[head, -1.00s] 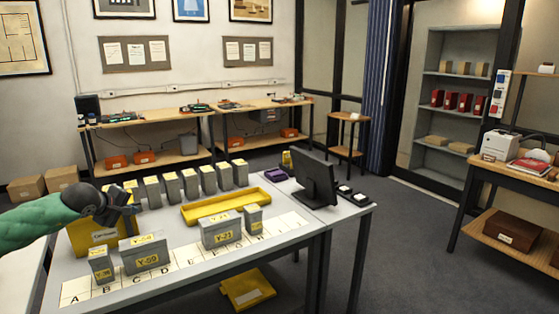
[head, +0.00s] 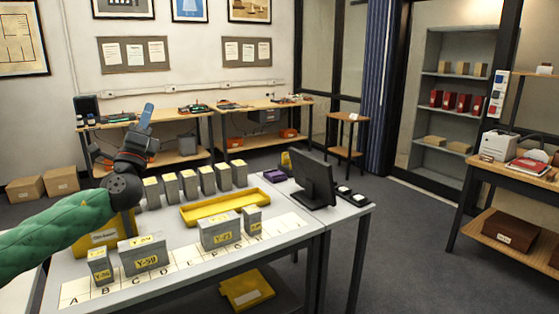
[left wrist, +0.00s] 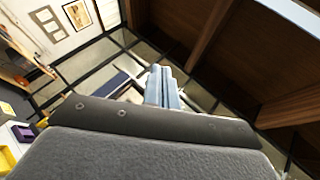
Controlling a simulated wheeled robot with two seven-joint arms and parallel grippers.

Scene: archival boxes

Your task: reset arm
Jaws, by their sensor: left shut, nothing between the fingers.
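My left gripper (head: 146,116) is raised above the left part of the table in the head view, its blue fingers pointing up, shut and empty. In the left wrist view its shut fingers (left wrist: 162,88) point toward the ceiling and far wall. Grey archival boxes with yellow labels stand on the table: a small one (head: 100,268), a wide one marked Y-50 (head: 145,262), another wide one (head: 220,238) and a small one (head: 253,223) on the lettered strip. A row of several grey boxes (head: 207,181) stands behind. My right gripper is in neither view.
A yellow tray (head: 225,221) lies on the table, and a yellow bin (head: 85,246) stands partly behind my left arm. A black monitor (head: 315,180) stands at the table's right. Open floor lies right of the table.

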